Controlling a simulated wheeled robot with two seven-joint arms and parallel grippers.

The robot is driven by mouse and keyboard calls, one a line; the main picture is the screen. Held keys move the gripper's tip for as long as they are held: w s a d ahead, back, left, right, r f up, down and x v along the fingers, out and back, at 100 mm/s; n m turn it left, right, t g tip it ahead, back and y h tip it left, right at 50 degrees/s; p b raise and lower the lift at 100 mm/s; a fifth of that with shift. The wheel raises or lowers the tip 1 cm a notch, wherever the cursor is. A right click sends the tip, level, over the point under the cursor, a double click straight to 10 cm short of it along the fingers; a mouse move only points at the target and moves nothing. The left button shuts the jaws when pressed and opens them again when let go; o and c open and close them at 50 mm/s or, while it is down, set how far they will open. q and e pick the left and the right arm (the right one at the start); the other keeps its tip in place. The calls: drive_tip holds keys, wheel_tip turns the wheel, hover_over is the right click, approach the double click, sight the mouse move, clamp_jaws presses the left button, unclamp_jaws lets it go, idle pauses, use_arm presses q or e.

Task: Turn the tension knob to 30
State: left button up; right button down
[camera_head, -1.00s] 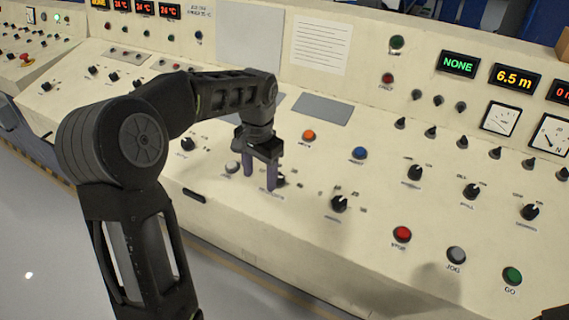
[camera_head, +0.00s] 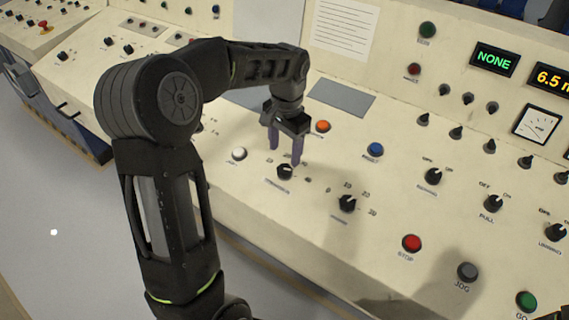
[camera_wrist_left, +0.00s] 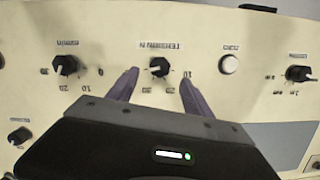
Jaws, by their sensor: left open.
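The tension knob (camera_head: 285,172) is a small black dial on the cream sloping console, with a white button to its left. In the left wrist view the knob (camera_wrist_left: 159,67) shows upside down with its label and numbers; its white mark seems to point toward the picture's lower left, but is too small to read exactly. My left gripper (camera_head: 285,157) is open and empty, its purple fingers pointing down just behind and above the knob. In the left wrist view its fingertips (camera_wrist_left: 159,80) lie on either side of the knob, apart from it. My right gripper is not in view.
A white button (camera_head: 239,154), an orange button (camera_head: 322,126) and another numbered knob (camera_head: 347,204) are close by. A red stop button (camera_head: 412,243), a blue button (camera_head: 375,149) and several other knobs lie to the right. The console surface between them is flat and clear.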

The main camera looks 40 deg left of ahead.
sight(284, 168)
use_arm(q)
wheel_tip(284, 168, down, 6)
drive_tip(key=shift+a+f+p, duration=0.15)
drive_tip(key=shift+f+p, duration=0.05)
drive_tip(key=shift+p, duration=0.2)
clamp_jaws()
idle(0.6)
